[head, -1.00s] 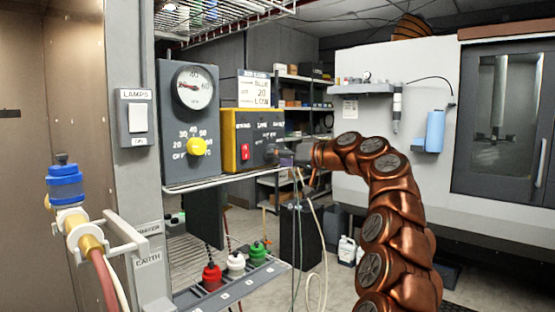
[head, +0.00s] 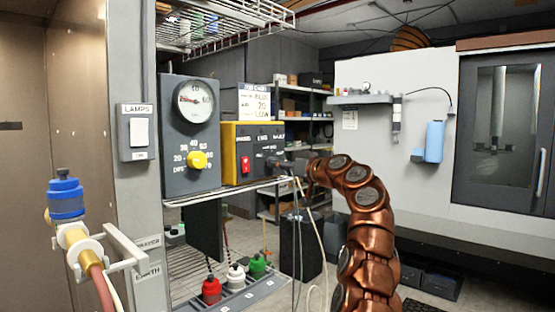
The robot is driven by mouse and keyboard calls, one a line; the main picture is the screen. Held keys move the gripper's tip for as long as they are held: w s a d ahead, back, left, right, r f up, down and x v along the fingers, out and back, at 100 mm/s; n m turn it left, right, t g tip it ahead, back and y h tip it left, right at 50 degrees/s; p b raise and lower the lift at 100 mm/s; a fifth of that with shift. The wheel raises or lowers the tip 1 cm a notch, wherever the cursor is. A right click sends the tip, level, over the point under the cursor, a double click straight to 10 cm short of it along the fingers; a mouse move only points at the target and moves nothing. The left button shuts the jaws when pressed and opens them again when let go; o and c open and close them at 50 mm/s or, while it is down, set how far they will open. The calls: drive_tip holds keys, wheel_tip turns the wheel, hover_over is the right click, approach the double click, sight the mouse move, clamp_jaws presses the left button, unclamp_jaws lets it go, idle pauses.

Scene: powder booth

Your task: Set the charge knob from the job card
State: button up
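The job card (head: 255,102) is a white card behind the yellow control box; its lines seem to read BLUE, 20 and LOW, though small and blurred. The control box (head: 229,150) has a yellow side, a dark front panel, a red switch (head: 244,165) and small white labels, too small to read surely.
Left of the box is a grey panel with a round gauge (head: 194,100) and a yellow knob (head: 197,160). Both units stand on a wire shelf (head: 215,192). Red, white and green capped bottles stand below. Pale hoses hang under my gripper. A LAMPS switch (head: 139,132) is at left.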

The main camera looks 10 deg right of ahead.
drive_tip(key=shift+p+x, duration=0.4)
drive_tip(key=shift+x, duration=0.6)
drive_tip(key=shift+c, duration=0.4)
drive_tip(key=c, duration=1.1)
drive_tip(key=shift+m, duration=0.3)
drive_tip(key=shift+r+m+p, duration=0.15)
drive_tip(key=shift+m+p, duration=2.15)
drive_tip(key=shift+m, duration=1.7)
